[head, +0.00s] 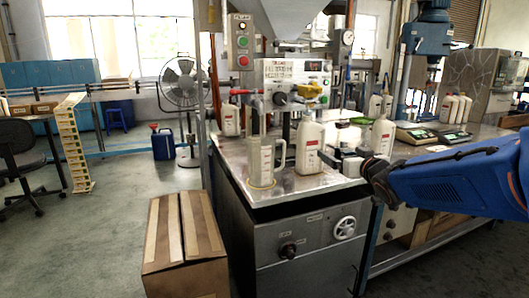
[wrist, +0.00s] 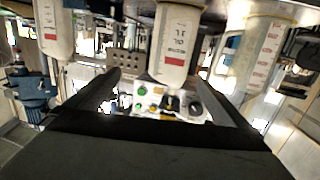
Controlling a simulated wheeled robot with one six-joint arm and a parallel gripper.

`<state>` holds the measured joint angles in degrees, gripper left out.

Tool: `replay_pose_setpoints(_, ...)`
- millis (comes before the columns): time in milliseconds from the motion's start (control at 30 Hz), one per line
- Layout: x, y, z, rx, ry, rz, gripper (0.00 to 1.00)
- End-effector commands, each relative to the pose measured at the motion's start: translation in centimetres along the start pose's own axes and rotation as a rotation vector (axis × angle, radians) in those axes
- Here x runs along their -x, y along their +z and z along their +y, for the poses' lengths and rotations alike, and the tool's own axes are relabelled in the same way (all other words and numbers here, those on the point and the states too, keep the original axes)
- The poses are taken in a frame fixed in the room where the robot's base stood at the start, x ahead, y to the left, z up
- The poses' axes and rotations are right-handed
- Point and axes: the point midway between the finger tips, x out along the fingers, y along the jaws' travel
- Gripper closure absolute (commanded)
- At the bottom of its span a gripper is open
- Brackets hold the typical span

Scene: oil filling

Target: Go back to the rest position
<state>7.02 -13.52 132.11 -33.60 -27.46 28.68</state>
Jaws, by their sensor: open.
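My gripper (head: 376,177) is at the right of the steel filling bench, at the end of my blue arm. In the wrist view my gripper (wrist: 160,78) has its two dark fingers spread, with nothing held between them. A white bottle with a red label (head: 309,147) stands upright on the bench, and a clear measuring jug (head: 262,161) stands left of it. Both are apart from my gripper. The wrist picture is upside down; a labelled bottle (wrist: 178,45) shows beyond the fingers and a graduated jug (wrist: 266,50) at right.
Another white bottle (head: 382,136) stands close behind my gripper. The filling machine's control panel (head: 290,75) rises at the back of the bench. A cardboard box (head: 185,245) sits on the floor at front left. Scales (head: 415,134) are on the right-hand table. Floor at left is open.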

Motion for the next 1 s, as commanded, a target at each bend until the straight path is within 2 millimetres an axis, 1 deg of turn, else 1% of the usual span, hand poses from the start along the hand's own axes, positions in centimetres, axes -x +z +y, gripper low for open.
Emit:
replay_pose_setpoints(33, 1.4, 0.5, 0.2, 0.003, 0.035, -0.035, 0.0)
replay_pose_setpoints(67, 2.3, 0.9, 0.5, 0.004, 0.06, -0.064, 0.0)
replay_pose_setpoints(167, 5.6, 3.1, 1.3, 0.003, 0.135, -0.171, 0.0)
replay_pose_setpoints(200, 7.0, 4.0, 1.4, 0.001, 0.16, -0.216, 0.0)
replay_pose_setpoints(267, 9.2, 5.5, 1.5, -0.003, 0.191, -0.287, 0.0)
replay_pose_setpoints(300, 10.7, 6.6, 1.5, -0.006, 0.209, -0.336, 0.0)
replay_pose_setpoints(367, 13.1, 8.2, 1.4, -0.013, 0.23, -0.409, 0.0)
replay_pose_setpoints(400, 14.8, 9.4, 1.1, -0.018, 0.239, -0.46, 0.0)
replay_pose_setpoints(467, 17.3, 11.0, 0.7, -0.027, 0.247, -0.536, 0.0)
replay_pose_setpoints(500, 19.1, 12.2, 0.2, -0.033, 0.248, -0.589, 0.0)
replay_pose_setpoints(567, 21.8, 14.0, -0.5, -0.043, 0.244, -0.667, 0.0)
replay_pose_setpoints(600, 23.6, 15.2, -1.1, -0.05, 0.237, -0.72, 0.0)
replay_pose_setpoints(667, 26.4, 16.8, -2.1, -0.06, 0.221, -0.796, 0.0)
replay_pose_setpoints(700, 28.0, 17.8, -2.8, -0.065, 0.207, -0.843, 0.0)
replay_pose_setpoints(800, 31.7, 19.8, -4.4, -0.076, 0.169, -0.945, 0.0)
replay_pose_setpoints(900, 34.3, 21.2, -5.6, -0.083, 0.137, -1.016, 0.0)
replay_pose_setpoints(1000, 35.8, 21.9, -6.3, -0.088, 0.116, -1.055, 0.0)
